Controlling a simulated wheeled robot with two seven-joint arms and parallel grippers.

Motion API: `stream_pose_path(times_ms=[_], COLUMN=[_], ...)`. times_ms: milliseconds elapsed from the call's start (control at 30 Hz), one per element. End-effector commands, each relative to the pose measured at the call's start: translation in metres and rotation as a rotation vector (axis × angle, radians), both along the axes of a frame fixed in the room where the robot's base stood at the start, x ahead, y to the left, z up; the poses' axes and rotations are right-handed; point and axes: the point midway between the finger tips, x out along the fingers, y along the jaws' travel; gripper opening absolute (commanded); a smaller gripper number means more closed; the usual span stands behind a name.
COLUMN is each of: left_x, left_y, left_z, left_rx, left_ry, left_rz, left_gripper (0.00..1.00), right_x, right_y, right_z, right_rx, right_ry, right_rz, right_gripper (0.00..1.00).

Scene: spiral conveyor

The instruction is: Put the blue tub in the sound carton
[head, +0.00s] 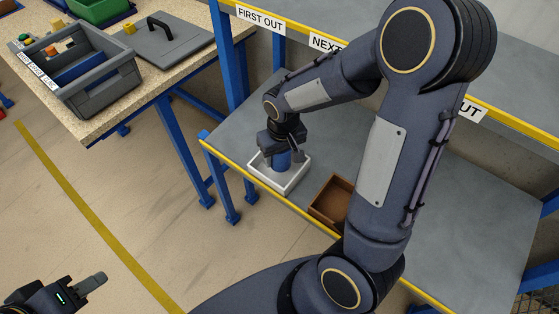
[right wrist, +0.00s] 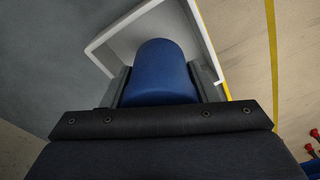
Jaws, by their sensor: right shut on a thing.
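The blue tub (head: 281,160) is held in my right gripper (head: 281,155), whose fingers are shut on its two sides. In the right wrist view the tub (right wrist: 162,68) stands between the fingers. The tub is within the outline of a white open box (head: 291,182) on the grey table; I cannot tell whether it touches the box floor. The white box also shows in the right wrist view (right wrist: 105,40). A brown open carton (head: 329,200) stands right of it, partly hidden by my right arm. My left gripper (head: 85,288) is at the lower left, apart from everything; its opening is unclear.
The grey table (head: 235,150) has a yellow front edge and a labelled shelf above. A wooden-topped table (head: 180,70) at the upper left holds a grey crate (head: 95,95), a grey lid (head: 160,45) and a green bin (head: 95,10). Open floor lies between.

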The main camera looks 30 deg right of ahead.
Motion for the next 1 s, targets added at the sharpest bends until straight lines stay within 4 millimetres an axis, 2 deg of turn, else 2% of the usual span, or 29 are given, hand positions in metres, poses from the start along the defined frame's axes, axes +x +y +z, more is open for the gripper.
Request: stream_pose_path(times_ms=[133, 300, 567, 600, 633, 667, 1000], left_x=[0.000, 0.000, 0.000, 0.000, 0.000, 0.000, 0.000], left_y=[0.000, 0.000, 0.000, 0.000, 0.000, 0.000, 0.000], left_z=[-0.001, -0.006, -0.006, -0.006, -0.006, -0.006, -0.005], left_rx=[0.000, 0.000, 0.000, 0.000, 0.000, 0.000, 0.000], left_ry=[0.000, 0.000, 0.000, 0.000, 0.000, 0.000, 0.000], left_rz=[0.000, 0.000, 0.000, 0.000, 0.000, 0.000, 0.000], left_gripper=[0.36, 0.36, 0.36, 0.36, 0.36, 0.36, 0.36], right_x=[0.008, 0.007, 0.008, 0.007, 0.007, 0.007, 0.008], right_y=[-0.002, -0.003, -0.002, -0.002, -0.002, -0.002, -0.002], right_z=[-0.011, -0.035, -0.040, -0.040, -0.040, -0.040, -0.035], right_rx=[0.000, 0.000, 0.001, 0.001, 0.001, 0.001, 0.001], right_ry=[0.002, 0.002, -0.001, 0.000, 0.000, 0.000, -0.003], right_rz=[0.000, 0.001, 0.000, 0.000, 0.000, 0.000, 0.000], right_gripper=[0.25, 0.25, 0.25, 0.57, 0.60, 0.63, 0.63])
